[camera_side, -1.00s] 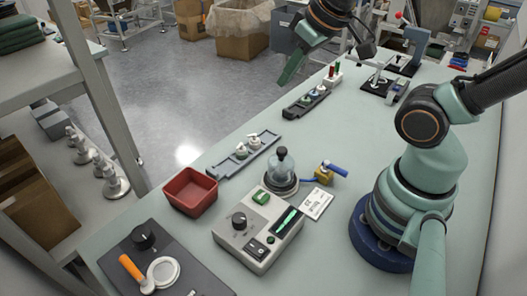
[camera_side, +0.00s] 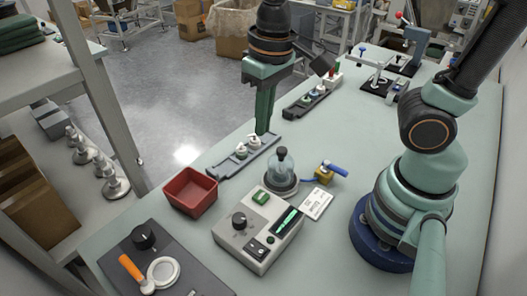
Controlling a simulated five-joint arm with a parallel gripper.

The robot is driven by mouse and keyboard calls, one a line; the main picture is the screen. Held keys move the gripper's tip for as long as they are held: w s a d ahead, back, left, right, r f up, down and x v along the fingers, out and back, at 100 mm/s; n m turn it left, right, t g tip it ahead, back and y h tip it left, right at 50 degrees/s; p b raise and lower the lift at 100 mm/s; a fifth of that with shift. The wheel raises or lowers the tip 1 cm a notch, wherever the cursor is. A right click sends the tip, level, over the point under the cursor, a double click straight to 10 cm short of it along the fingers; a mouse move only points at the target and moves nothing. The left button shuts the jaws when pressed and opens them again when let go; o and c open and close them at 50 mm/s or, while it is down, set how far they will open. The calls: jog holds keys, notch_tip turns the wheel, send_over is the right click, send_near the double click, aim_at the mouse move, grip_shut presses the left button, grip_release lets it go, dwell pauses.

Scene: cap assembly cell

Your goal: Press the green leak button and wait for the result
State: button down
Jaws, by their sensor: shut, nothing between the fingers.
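The leak tester is a light grey box (camera_side: 235,246) on the near part of the table. A green button (camera_side: 261,197) sits on its top at the back. A black knob (camera_side: 239,219), a dark display strip with a green bar (camera_side: 286,221) and small dark switches (camera_side: 258,248) are also on it. A clear bell jar with a black knob (camera_side: 282,170) stands behind the box. My gripper (camera_side: 263,131) is shut and empty. It points down, behind and above the green button, and appears apart from everything.
A grey tray with white pump caps (camera_side: 228,168) lies beneath and left of my gripper. A red bin (camera_side: 191,203) stands left of the tester. A yellow valve with a blue handle (camera_side: 324,174) and a white card (camera_side: 317,204) lie to the right. A darker rack (camera_side: 299,107) is behind.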

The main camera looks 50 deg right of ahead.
aim_at(261, 196)
jog(key=shift+s+a+f+g, duration=0.25)
jog(key=shift+a, duration=0.3)
jog(key=shift+s+a+f+g, duration=0.25)
jog(key=shift+a, duration=0.3)
jog(key=shift+f, duration=0.15)
notch_tip(261, 196, down, 14)
jog(key=shift+r, duration=0.1)
